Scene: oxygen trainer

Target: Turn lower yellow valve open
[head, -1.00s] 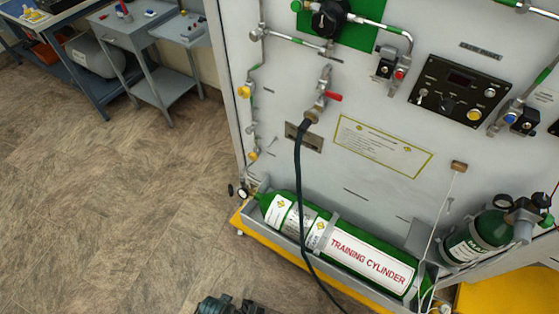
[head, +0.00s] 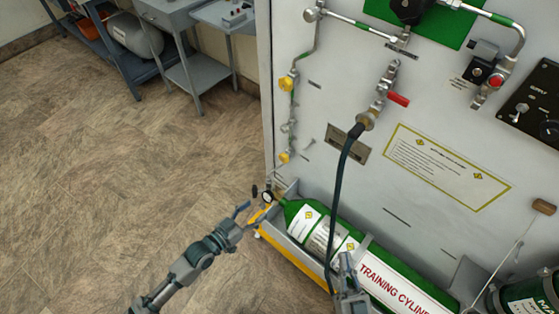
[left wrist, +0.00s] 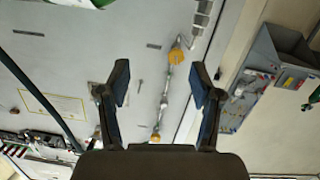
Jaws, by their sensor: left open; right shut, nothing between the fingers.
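The lower yellow valve (head: 284,157) is a small yellow knob on the thin pipe near the panel's left edge. The upper yellow valve (head: 286,84) is above it on the same pipe. My left gripper (head: 250,212) is open and empty, below and left of the lower valve, apart from it. The left wrist view looks roughly upside down; there the lower valve (left wrist: 175,56) appears beyond the open fingers (left wrist: 160,80), between their tips and nearer the right finger. The upper valve (left wrist: 155,137) shows lower down. My right gripper (head: 345,265) is shut and empty, before the cylinder.
A black hose (head: 338,200) hangs in front of the panel. Grey benches stand at the upper left; the floor (head: 120,170) between is clear.

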